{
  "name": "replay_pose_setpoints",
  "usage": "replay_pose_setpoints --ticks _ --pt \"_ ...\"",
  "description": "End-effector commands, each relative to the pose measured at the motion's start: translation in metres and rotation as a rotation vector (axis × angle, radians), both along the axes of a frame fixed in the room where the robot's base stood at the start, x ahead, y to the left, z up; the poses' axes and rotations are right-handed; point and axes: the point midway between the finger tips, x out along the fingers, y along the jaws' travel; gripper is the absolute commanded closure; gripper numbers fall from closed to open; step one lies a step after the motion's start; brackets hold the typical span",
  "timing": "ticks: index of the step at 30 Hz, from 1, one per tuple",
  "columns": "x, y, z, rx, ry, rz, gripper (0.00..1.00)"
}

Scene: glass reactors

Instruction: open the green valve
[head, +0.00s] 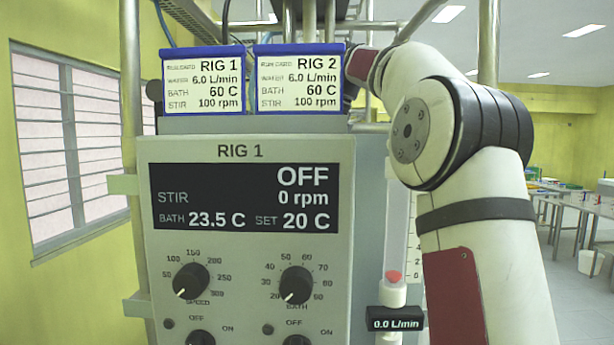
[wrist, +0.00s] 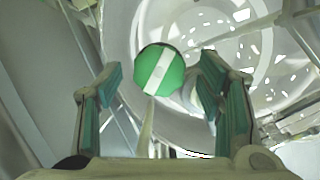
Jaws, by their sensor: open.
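The green valve (wrist: 160,72) is a round green knob with a white stripe across its face. In the wrist view it sits in the upper middle, between and beyond the fingertips of my gripper (wrist: 160,85). The stripe runs diagonally, from upper right to lower left. My gripper is open, with one finger on each side of the knob's line; I cannot tell whether either finger touches it. In the head view neither the green valve nor my gripper shows; my arm reaches behind the rig there.
The RIG 1 panel (head: 245,265) reads OFF, 0 rpm, bath 23.5 C. Two run cards (head: 203,82) stand above it. A flow meter (head: 393,290) beside my arm reads 0.0 L/min. Metal frame posts (head: 132,80) stand close by. Pale round glassware (wrist: 205,40) lies behind the knob.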

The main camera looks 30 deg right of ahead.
Motion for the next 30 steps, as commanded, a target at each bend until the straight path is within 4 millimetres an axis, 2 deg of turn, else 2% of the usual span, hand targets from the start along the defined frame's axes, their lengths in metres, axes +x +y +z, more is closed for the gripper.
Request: replay_pose_setpoints --ticks 9,11,15,16,22,30 --pt "0.0027 -0.0004 -0.0019 0.0 -0.001 0.0 0.39" --pt "0.0026 -0.0004 -0.0019 0.0 -0.001 0.0 0.5" --pt "0.0025 -0.0004 -0.0018 0.0 -0.001 0.0 0.82" --pt "0.0024 -0.0003 -0.0018 0.0 -0.001 0.0 0.87" --pt "0.0037 -0.0009 -0.0027 -0.001 0.0 0.028 0.87" --pt "0.0062 -0.0024 -0.0036 0.001 0.001 0.23 0.87"
